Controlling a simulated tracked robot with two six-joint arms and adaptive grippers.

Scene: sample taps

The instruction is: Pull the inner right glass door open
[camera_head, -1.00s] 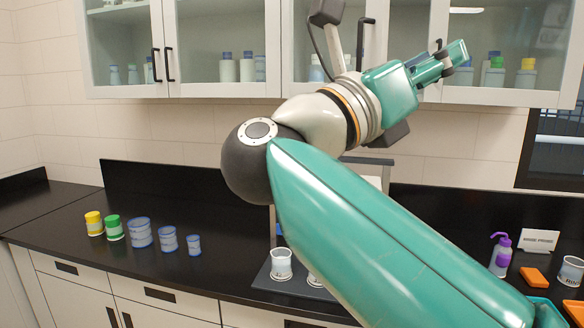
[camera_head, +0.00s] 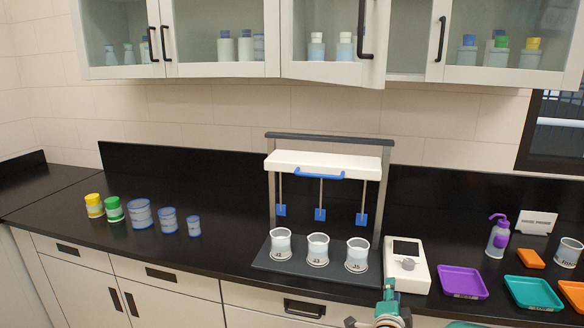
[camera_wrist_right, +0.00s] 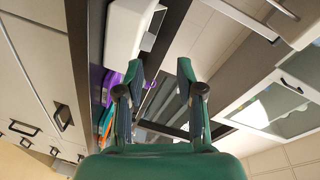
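The inner right glass door (camera_head: 325,72) is the left door of the right-hand wall cabinet in the head view. It stands partly open: its handle edge is swung out, leaving a gap before the neighbouring door (camera_head: 500,95). Its black handle (camera_head: 363,30) is in view, with its top cut off, and nothing touches it. My right gripper (camera_head: 388,288) is low at the bottom of the head view, well below the doors. In the right wrist view my right gripper (camera_wrist_right: 163,75) has its fingers apart with nothing between them. My left gripper is not in view.
A stirrer stand (camera_head: 330,163) with several beakers is on the black counter, beside a white device (camera_head: 406,262). A purple tray (camera_head: 462,283), a teal tray (camera_head: 533,293) and a wash bottle (camera_head: 498,238) are to the right. Bottles stand inside the cabinets.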

